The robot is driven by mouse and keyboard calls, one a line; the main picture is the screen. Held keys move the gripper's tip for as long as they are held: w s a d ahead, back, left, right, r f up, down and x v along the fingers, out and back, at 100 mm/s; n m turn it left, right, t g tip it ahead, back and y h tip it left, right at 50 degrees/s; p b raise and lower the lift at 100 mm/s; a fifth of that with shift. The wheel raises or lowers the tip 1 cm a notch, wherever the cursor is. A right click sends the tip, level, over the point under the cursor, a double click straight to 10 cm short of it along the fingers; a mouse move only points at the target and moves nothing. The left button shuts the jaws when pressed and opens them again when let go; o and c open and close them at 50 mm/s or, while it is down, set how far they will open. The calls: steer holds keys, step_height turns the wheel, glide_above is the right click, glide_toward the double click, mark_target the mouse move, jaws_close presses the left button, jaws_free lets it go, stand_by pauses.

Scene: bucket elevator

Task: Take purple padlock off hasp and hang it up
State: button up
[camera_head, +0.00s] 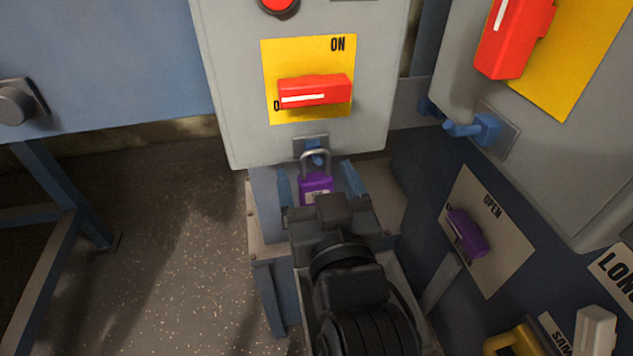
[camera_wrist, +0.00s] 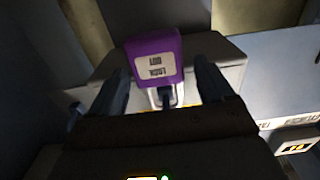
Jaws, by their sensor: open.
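The purple padlock (camera_head: 315,188) hangs by its grey shackle from the hasp (camera_head: 311,147) at the bottom of the grey switch box. In the wrist view the padlock (camera_wrist: 154,60) shows its purple body with a white label. My gripper (camera_head: 321,180) is open, with one blue-grey finger on each side of the padlock. In the wrist view the fingers (camera_wrist: 160,85) stand apart with the padlock body between them; I cannot tell whether either one touches it.
The switch box carries a red handle (camera_head: 315,91) on a yellow plate marked ON. At right are a blue peg (camera_head: 475,129) on another grey box, a purple handle (camera_head: 466,232) on a plate marked OPEN, and a yellow object (camera_head: 515,340). Open floor lies at left.

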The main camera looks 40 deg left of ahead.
steer(key=shift+c, duration=0.3)
steer(key=c, duration=1)
steer(key=shift+c, duration=0.2)
steer(key=shift+r, duration=0.85)
steer(key=v, duration=1.8)
steer(key=shift+b, duration=0.45)
